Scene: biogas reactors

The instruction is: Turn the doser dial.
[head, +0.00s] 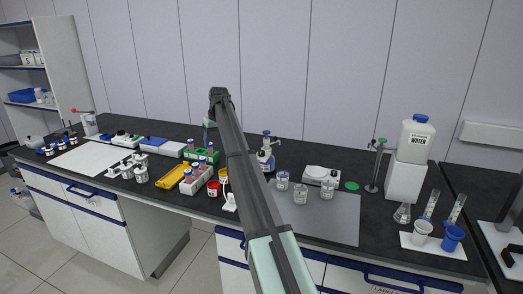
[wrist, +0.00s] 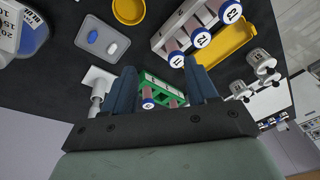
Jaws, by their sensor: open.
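The likely doser is a bottle with a white and blue top (head: 266,155), standing near the middle of the bench just right of my arm. Its dial cannot be made out in the head view. In the wrist view a labelled bottle (wrist: 20,32) is cut off at the upper left; I cannot tell for certain that it is the same one. My gripper (wrist: 161,88) is open and empty, with its two dark blue fingers apart. A green rack with capped tubes (wrist: 160,90) shows between and beyond the fingers, apparently untouched. In the head view the arm hides most of the gripper.
A white tube rack (wrist: 190,30), a yellow tray (wrist: 232,45) and a grey dish (wrist: 103,40) are near the gripper. Glass jars (head: 300,193) stand on a grey mat (head: 340,228). A water container (head: 405,178) stands at the right. The mat's front is clear.

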